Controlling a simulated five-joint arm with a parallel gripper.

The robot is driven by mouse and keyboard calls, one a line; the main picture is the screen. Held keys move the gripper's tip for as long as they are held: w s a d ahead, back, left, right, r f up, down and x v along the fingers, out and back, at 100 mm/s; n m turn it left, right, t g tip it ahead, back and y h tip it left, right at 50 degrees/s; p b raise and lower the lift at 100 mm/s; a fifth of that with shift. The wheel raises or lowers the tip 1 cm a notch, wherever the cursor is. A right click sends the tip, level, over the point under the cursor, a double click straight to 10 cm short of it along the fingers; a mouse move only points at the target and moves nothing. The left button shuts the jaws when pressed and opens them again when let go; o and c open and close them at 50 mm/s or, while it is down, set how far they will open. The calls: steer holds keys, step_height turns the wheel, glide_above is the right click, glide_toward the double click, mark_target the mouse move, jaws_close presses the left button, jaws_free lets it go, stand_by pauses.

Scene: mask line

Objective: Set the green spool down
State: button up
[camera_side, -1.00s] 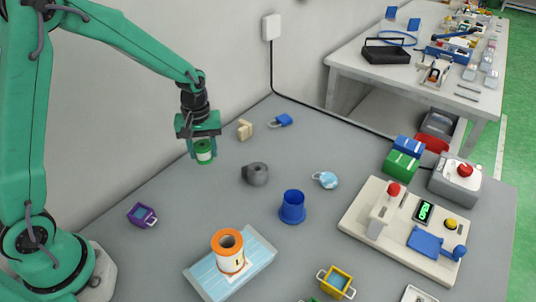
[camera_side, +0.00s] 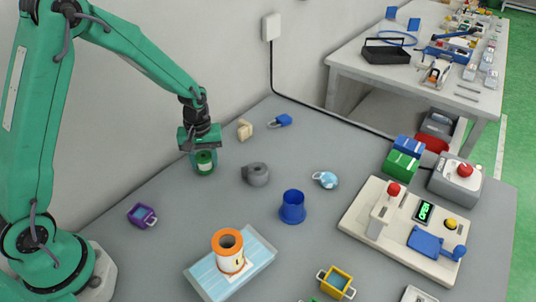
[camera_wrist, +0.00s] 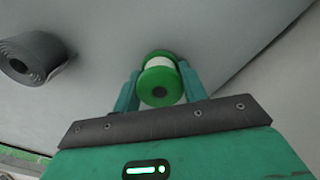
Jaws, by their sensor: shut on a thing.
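The green spool (camera_side: 205,162) has green ends and a white middle. My gripper (camera_side: 203,158) is shut on it near the back wall, with the spool upright and low at the table; whether its base touches the table I cannot tell. In the wrist view the spool (camera_wrist: 160,80) sits between the two green fingers of my gripper (camera_wrist: 160,86), one on each side.
A grey roll (camera_side: 256,174) lies to the right of the spool; it also shows in the wrist view (camera_wrist: 34,56). A beige block (camera_side: 244,130) and a blue padlock (camera_side: 281,121) are behind. A purple basket (camera_side: 142,215) is front left. Bare table lies between.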

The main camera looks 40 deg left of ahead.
mark_target(203, 155)
steer(key=shift+f, duration=0.15)
steer(key=o, duration=1)
step_height(203, 155, up, 12)
steer(key=shift+r, duration=0.2)
stand_by(0.6)
